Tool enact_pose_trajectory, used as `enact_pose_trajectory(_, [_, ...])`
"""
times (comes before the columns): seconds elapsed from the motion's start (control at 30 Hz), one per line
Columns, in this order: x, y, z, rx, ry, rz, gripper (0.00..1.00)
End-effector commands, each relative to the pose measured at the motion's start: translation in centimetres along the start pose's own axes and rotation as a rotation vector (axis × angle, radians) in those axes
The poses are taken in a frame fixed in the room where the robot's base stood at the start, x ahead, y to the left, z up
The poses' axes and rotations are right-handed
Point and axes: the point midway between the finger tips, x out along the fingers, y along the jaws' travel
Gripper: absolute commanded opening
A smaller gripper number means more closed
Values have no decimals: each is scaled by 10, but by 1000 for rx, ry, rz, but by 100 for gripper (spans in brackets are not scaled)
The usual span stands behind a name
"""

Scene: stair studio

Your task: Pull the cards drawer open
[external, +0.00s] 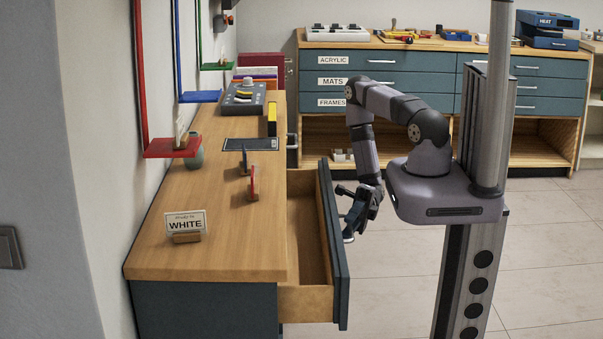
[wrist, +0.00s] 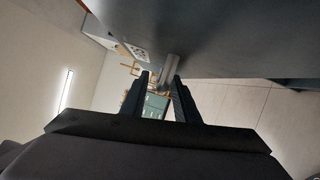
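A drawer (external: 341,262) in the wooden-topped cabinet stands pulled well out, with its pale inside showing. Its dark blue-grey front faces right, and no label on it can be read. The front fills the top of the wrist view (wrist: 230,35). A metal bar handle (external: 348,237) is on this front and also shows in the wrist view (wrist: 169,68). My gripper (external: 350,216) is at the handle, its fingers apart. In the wrist view my fingertips (wrist: 162,78) have a gap between them, with the handle at the gap, nearer the right finger; contact cannot be told.
The cabinet top (external: 215,245) holds a WHITE sign (external: 185,223), small upright cards and a grey device (external: 243,98). A back cabinet (external: 420,80) has drawers labelled ACRYLIC, MATS and FRAMES. The floor (external: 400,290) right of the open drawer is clear up to my column.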

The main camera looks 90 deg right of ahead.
Motion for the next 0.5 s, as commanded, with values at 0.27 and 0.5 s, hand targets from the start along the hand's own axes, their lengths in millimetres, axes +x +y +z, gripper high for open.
enact_pose_trajectory(0.27, [0, 0, 0, 0, 0, 0, 0])
enact_pose_trajectory(0.5, [-3, 1, -4, 2, -5, 0, 0])
